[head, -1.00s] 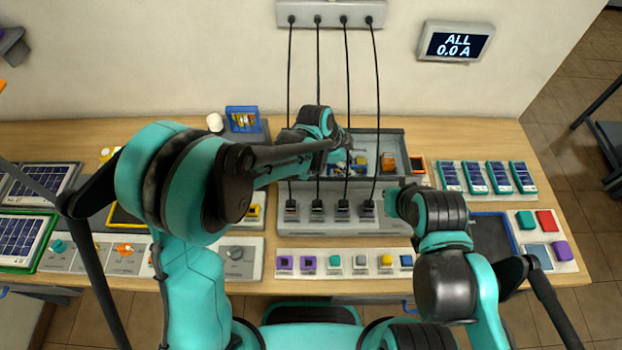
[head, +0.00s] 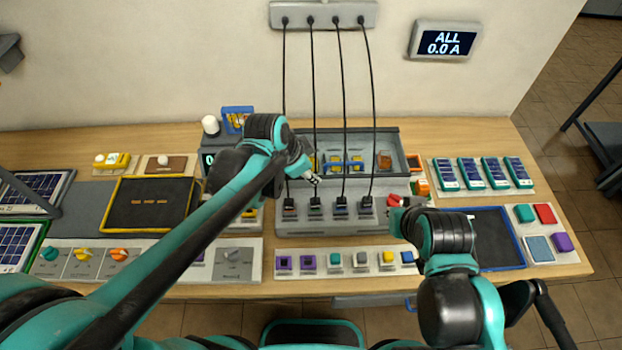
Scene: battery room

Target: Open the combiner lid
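The combiner (head: 392,150) is a grey box at the middle of the bench, with a dark rim. Blue, yellow and orange parts show inside its upper section. I cannot make out whether a clear lid covers them. A blue bar (head: 343,166) crosses the section near its front. My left gripper (head: 313,180) is at the front left of that section, above the sloped panel with the cable plugs; its finger gap is too small to read. My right gripper (head: 394,214) is low at the combiner's front right corner, beside a red part (head: 398,200); its fingers are mostly hidden.
Several black cables (head: 343,110) hang from a wall strip (head: 323,15) to the combiner's front panel. A row of buttons (head: 335,261) lies in front. A blue-edged tray (head: 497,240) is at right, a yellow-edged tray (head: 150,203) at left. A display (head: 445,40) reads 0.0 A.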

